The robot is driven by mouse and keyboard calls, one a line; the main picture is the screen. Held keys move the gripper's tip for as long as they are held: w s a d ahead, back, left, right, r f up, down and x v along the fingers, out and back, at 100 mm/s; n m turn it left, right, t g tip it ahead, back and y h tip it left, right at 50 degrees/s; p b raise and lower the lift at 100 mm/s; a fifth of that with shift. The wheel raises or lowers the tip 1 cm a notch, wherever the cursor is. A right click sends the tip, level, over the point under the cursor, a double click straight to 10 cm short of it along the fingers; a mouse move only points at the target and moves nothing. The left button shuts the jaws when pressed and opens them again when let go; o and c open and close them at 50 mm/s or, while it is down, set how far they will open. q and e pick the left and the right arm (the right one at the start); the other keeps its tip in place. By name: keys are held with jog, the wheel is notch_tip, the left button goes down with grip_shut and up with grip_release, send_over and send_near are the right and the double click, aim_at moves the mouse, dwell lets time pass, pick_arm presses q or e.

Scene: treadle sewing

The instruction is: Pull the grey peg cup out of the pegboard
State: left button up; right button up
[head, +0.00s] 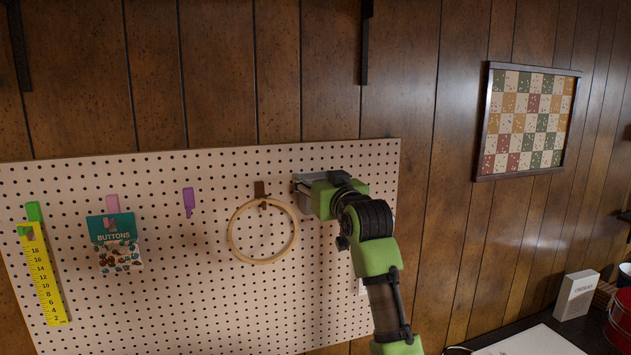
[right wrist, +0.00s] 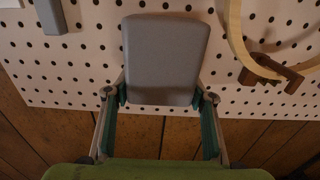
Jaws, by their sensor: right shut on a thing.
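The grey peg cup (right wrist: 165,55) fills the middle of the right wrist view, a smooth grey block shape in front of the pegboard (head: 200,290). My right gripper (right wrist: 160,95) has one finger on each side of the cup and is shut on it. In the head view the right gripper (head: 304,190) is at the board's upper right, and it mostly hides the cup. I cannot tell whether the cup's pegs are still in the holes. My left gripper is not in view.
A wooden hoop (head: 233,246) hangs on a brown peg just left of the right gripper. Further left hang a purple hook (head: 188,198), a buttons packet (head: 114,242) and a yellow ruler (head: 43,275). A dark table with a white box (head: 576,295) stands lower right.

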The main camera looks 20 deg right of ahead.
jog(key=shift+s+f, duration=0.15)
jog(key=shift+s, duration=0.05)
jog(key=shift+s, duration=0.65)
jog(key=shift+s, duration=0.45)
dwell(0.4)
jog(key=shift+s+d, duration=0.15)
jog(key=shift+s, duration=2.25)
